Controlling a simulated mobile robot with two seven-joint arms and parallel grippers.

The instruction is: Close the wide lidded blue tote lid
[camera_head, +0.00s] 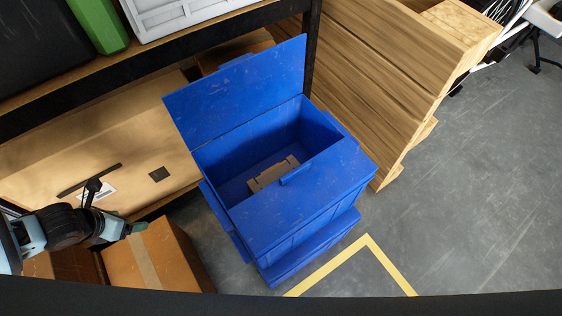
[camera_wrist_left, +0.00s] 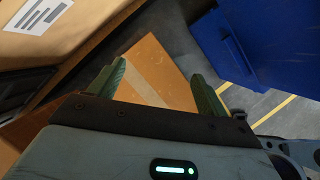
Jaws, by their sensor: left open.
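The wide blue tote (camera_head: 312,226) stands on the floor at the middle of the head view, stacked on another blue tote. Its rear lid flap (camera_head: 240,92) is raised and leans back. A front blue panel (camera_head: 325,190) lies flat over the near part of the opening. A tan object (camera_head: 273,174) shows inside. My left gripper (camera_head: 136,229) is left of the tote, apart from it, above a cardboard box. In the left wrist view its two green fingers (camera_wrist_left: 155,85) are spread with nothing between them; part of the tote (camera_wrist_left: 235,45) shows at the upper right.
A cardboard box (camera_head: 158,262) sits on the floor left of the tote. A shelf (camera_head: 170,48) with a dark post runs behind it. A wooden crate stack (camera_head: 385,75) stands close on the right. Grey floor (camera_head: 470,200) with yellow tape is clear at the right front.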

